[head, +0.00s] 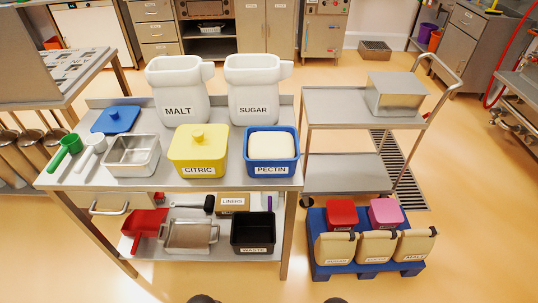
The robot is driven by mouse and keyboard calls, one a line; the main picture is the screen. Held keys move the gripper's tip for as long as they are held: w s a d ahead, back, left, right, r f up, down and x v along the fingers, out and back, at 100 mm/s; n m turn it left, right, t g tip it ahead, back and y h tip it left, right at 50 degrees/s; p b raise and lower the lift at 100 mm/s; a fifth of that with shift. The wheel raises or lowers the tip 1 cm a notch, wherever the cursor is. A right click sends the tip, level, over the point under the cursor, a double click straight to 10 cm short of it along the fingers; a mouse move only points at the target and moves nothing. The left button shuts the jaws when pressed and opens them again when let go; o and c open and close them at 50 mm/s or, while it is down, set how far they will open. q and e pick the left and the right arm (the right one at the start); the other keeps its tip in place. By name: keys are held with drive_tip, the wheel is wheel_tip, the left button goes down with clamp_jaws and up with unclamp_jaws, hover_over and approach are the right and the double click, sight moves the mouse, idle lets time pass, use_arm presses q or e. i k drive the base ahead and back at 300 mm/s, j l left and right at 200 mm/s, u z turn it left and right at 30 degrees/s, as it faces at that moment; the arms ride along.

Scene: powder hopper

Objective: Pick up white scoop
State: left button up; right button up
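The white scoop (91,150) lies on the left part of the steel table (105,181) in the head view. It sits between a green scoop (66,149) on its left and an open, empty-looking steel pan (132,156) on its right. Its handle points toward the front left. A blue lid (115,119) lies behind it. Neither of my grippers can be made out. Only two small dark shapes show at the bottom edge of the picture, and I cannot tell what they are.
A yellow CITRIC bin (198,155) and a blue PECTIN bin (271,166) stand right of the pan. White MALT (178,92) and SUGAR (252,92) containers stand behind. A cart (345,108) is at right. A blue pallet (367,266) with bags stands on the floor.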

sight(90, 155)
drive_tip(key=u, duration=1.3)
